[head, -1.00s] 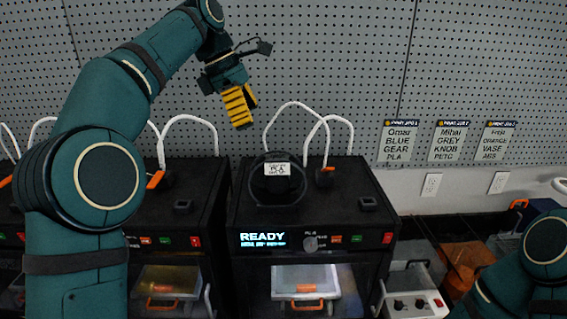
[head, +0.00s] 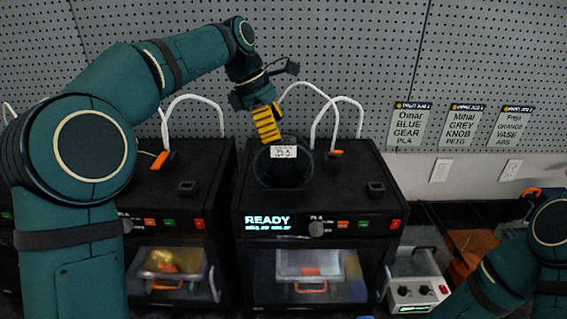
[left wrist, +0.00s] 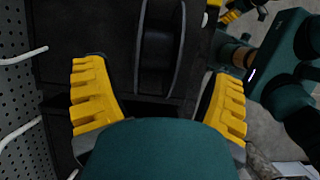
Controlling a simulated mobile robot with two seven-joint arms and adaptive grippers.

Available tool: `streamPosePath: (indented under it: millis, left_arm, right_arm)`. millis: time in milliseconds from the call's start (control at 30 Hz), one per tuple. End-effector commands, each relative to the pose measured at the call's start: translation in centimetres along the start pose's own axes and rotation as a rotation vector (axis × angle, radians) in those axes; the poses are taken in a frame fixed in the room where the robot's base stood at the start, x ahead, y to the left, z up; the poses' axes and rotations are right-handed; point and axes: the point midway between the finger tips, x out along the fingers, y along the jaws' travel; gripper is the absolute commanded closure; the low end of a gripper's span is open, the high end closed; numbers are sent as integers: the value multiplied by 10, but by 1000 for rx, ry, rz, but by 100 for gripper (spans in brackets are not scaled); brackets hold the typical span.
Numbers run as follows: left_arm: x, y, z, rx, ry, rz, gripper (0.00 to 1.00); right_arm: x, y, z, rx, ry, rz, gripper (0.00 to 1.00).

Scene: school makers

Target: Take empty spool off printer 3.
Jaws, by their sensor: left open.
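A black printer (head: 325,195) with a lit READY display stands in the middle of the head view. A dark, empty-looking spool (head: 283,172) with a white label (head: 283,152) stands upright on its top. My left gripper (head: 268,138) is open and points down just above and behind the spool. In the left wrist view, the spool (left wrist: 157,50) lies ahead between the spread yellow fingers of my left gripper (left wrist: 160,72), touching neither. My right arm (head: 515,262) is at the lower right of the head view. Yellow fingers at the top right of the left wrist view look like my right gripper (left wrist: 245,12).
White tubes (head: 312,105) arch up behind the spool. Another black printer (head: 180,200) stands close on the left. A pegboard (head: 350,60) rises behind, with several job cards at right. A small white control box (head: 418,292) sits right of the printer.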

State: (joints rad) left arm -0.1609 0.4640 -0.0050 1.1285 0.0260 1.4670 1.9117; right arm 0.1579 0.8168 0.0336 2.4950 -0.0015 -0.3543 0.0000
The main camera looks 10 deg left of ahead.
Motion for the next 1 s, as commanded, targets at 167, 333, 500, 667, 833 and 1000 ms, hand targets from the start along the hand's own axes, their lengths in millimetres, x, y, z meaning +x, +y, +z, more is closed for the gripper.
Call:
streamPosePath:
  millis: [167,333,500,667,833,1000]
  left_arm:
    - [26,1,-4,-2,1,-4,16]
    - [46,1,-4,-1,1,-3,16]
    - [49,1,-3,0,1,-1,16]
    - [49,1,-3,0,1,-1,24]
    - [49,1,-3,0,1,-1,83]
    - [48,1,-3,0,0,-1,90]
  right_arm:
    - [3,1,0,0,0,0,53]
    - [5,2,1,1,0,0,53]
    - [5,2,1,1,0,0,53]
    - [5,2,1,1,0,0,53]
    - [5,2,1,1,0,0,53]
    - [5,2,1,1,1,0,53]
